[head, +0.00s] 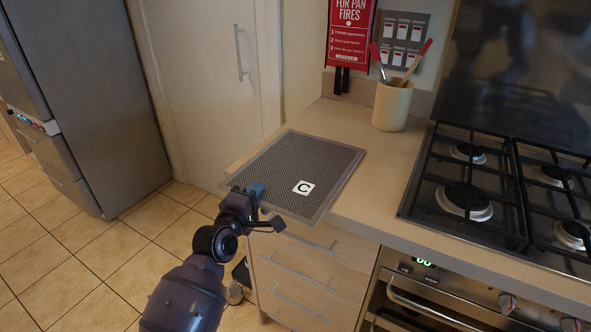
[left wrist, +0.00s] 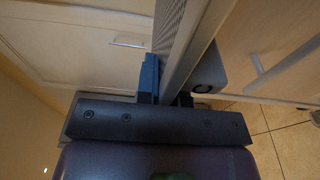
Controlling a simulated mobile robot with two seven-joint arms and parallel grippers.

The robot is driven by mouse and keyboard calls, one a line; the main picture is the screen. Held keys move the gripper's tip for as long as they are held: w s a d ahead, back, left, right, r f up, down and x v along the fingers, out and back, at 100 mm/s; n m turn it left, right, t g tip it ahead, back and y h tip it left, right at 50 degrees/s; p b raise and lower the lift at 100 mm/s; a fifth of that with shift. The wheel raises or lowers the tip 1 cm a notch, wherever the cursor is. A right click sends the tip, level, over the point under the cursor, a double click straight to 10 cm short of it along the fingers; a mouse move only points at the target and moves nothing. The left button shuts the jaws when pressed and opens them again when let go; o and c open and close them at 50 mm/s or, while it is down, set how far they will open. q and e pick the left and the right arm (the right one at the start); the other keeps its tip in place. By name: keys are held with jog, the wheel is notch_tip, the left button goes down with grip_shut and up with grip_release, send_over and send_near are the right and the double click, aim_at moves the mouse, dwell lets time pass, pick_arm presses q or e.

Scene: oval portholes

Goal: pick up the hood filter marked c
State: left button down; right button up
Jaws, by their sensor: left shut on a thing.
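The hood filter marked C (head: 318,165) is a flat grey mesh panel with a metal rim and a white label with a black C. In the head view it lies over the counter, its near left part reaching past the counter's edge. My left gripper (head: 262,207) is shut on the filter's near left edge. In the left wrist view the filter (left wrist: 190,50) shows edge-on between the fingers of the left gripper (left wrist: 170,95), one of them blue. I cannot tell whether the filter still touches the counter. My right gripper is not in view.
A gas hob (head: 470,190) is right of the filter, with an oven (head: 440,290) below. A utensil pot (head: 392,105) stands behind on the counter (head: 370,190). Drawers (head: 300,270) are under the counter. A fridge (head: 85,90) stands left, with open tiled floor (head: 90,250) before it.

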pick_arm(q)
notch_tip(320, 180, up, 7)
jog(key=shift+r+p, duration=0.15)
jog(key=shift+p, duration=0.9)
notch_tip(320, 180, up, 13)
jog(key=p, duration=0.3)
